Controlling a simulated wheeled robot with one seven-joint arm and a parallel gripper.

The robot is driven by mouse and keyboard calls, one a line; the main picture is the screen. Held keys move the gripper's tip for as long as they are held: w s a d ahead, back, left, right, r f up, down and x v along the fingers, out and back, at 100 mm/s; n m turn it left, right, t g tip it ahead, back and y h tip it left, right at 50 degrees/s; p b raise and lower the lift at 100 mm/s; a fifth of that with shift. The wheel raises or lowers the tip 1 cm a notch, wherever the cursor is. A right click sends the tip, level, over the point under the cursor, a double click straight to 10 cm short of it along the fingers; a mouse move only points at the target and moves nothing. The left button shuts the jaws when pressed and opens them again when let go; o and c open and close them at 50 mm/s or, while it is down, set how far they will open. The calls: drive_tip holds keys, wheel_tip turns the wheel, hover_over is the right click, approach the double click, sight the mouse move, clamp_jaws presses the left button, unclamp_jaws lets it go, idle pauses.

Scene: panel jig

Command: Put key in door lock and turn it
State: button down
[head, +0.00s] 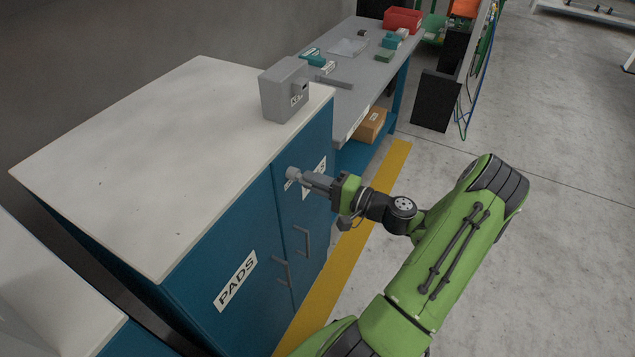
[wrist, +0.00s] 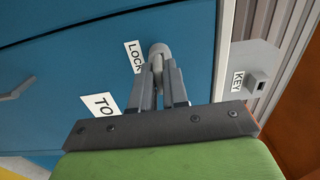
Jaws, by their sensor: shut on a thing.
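The blue cabinet door (head: 312,225) carries a round grey lock (head: 292,172) near its upper edge, beside a white label. The lock also shows in the wrist view (wrist: 160,50), right of a tag reading LOCK (wrist: 135,56). My gripper (head: 306,178) is at the lock, its fingers pointing at the lock's face. In the wrist view my gripper (wrist: 160,72) is shut on the key, a thin grey piece mostly hidden between the fingers. Its front end meets or nearly meets the lock; I cannot tell how deep it sits.
A grey box labelled KEY (head: 285,92) stands on the cabinet's pale top (head: 150,150). Door handles (head: 302,242) jut out below the lock. A grey workbench (head: 355,85) with small boxes stands behind. The floor on the right (head: 560,230) is clear.

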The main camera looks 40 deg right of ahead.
drive_tip(key=shift+w+a, duration=0.2)
drive_tip(key=shift+w, duration=0.2)
drive_tip(key=c, duration=1.1)
unclamp_jaws()
drive_tip(key=shift+o, duration=0.2)
drive_tip(key=p+v, duration=0.1)
drive_tip(key=v, duration=1.4)
drive_tip(key=shift+s+p, duration=0.35)
drive_tip(key=shift+d+r, duration=0.1)
